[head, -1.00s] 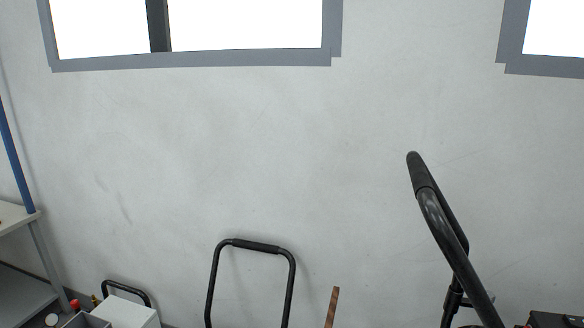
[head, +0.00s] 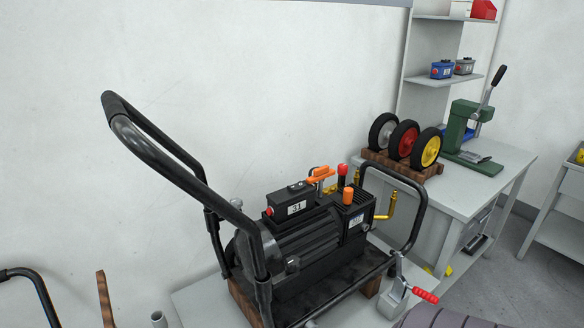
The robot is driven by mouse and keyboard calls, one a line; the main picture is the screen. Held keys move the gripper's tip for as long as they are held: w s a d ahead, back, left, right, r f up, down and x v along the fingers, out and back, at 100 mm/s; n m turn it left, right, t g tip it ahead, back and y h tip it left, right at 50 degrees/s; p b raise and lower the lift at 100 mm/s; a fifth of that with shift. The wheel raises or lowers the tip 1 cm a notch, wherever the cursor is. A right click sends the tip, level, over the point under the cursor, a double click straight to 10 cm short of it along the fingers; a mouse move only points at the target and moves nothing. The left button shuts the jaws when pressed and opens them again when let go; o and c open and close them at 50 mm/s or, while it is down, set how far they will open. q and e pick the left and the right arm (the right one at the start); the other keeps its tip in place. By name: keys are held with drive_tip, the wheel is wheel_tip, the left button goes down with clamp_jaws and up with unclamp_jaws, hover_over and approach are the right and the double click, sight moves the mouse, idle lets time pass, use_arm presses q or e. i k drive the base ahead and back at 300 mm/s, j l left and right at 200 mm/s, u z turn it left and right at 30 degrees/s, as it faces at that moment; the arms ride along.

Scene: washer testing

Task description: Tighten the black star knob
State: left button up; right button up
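The black pressure washer (head: 305,232) stands on a grey table (head: 200,298) in the middle of the head view. Its long black handle (head: 160,150) rises to the upper left. A small dark round part (head: 237,203) shows at the handle's joint with the frame; it may be the black star knob, but its shape is too small to tell. Neither of my grippers is in view.
A workbench (head: 505,160) at the right holds wheels with grey, red and yellow hubs (head: 403,140) and a green press (head: 468,135). A red-handled clamp (head: 400,292) is at the washer's front right. Another black handle (head: 30,275) shows at lower left.

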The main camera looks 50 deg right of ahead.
sight(293, 264)
drive_tip(key=z, duration=1.7)
